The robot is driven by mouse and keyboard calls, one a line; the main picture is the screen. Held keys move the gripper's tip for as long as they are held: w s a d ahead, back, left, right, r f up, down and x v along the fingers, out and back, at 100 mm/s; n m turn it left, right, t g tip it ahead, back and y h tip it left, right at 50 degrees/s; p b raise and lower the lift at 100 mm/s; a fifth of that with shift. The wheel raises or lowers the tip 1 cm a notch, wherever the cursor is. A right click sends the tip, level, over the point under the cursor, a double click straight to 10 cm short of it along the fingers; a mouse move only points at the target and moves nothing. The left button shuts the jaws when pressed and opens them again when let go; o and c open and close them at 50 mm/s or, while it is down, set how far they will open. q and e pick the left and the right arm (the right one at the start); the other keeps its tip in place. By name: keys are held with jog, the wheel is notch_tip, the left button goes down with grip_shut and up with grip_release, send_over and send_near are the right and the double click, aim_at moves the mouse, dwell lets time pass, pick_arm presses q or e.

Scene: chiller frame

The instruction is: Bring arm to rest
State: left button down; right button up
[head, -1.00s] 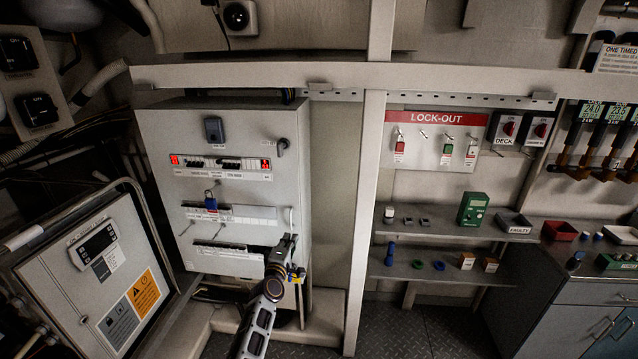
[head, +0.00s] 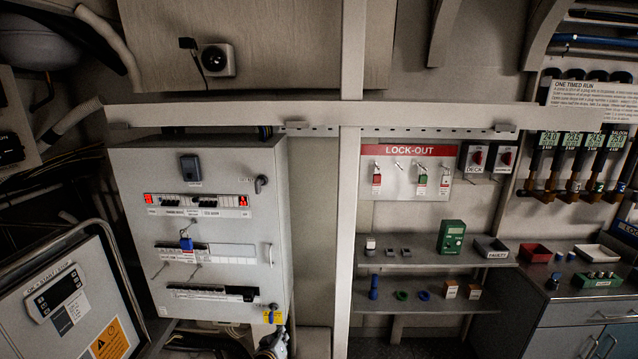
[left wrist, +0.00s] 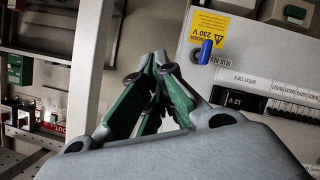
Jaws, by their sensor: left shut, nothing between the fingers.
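My left gripper (head: 271,343) is at the bottom edge of the head view, just below the lower right corner of the grey breaker panel (head: 135,230). In the left wrist view its green-padded fingers (left wrist: 155,65) are closed together with nothing between them. In that view a blue key (left wrist: 205,52) sits on the panel beside a yellow 230 V label (left wrist: 208,24), to the right of the fingers and apart from them. My right gripper is not in view.
A white upright post (head: 346,220) stands right of the panel. Beyond it are the lock-out board (head: 433,184) and shelves (head: 420,258) with small parts. A cabinet with a display (head: 56,292) is at the left. A horizontal rail (head: 230,113) crosses above the panel.

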pick_arm(q)
jog(key=s+a+f+m+g+y, duration=0.1)
jog(key=s+a+f+m+g, duration=0.15)
jog(key=s+f, duration=1.1)
jog(key=s+a+f+m+g, duration=0.2)
jog(key=s+f+m+g, duration=0.15)
jog(key=s+f, duration=1.05)
jog(key=s+a+f+g, duration=0.2)
jog(key=s+a+f, duration=0.1)
jog(key=s, duration=0.9)
jog(key=s+a+f+g+y, duration=0.1)
jog(key=s+f, duration=0.4)
jog(key=s, duration=0.8)
jog(key=s+a+f+g, duration=0.3)
jog(key=s+a+f, duration=0.1)
jog(key=s, duration=0.8)
jog(key=shift+s+a+f+y, duration=0.3)
jog(key=shift+s+a+f, duration=0.05)
jog(key=shift+a+f, duration=0.1)
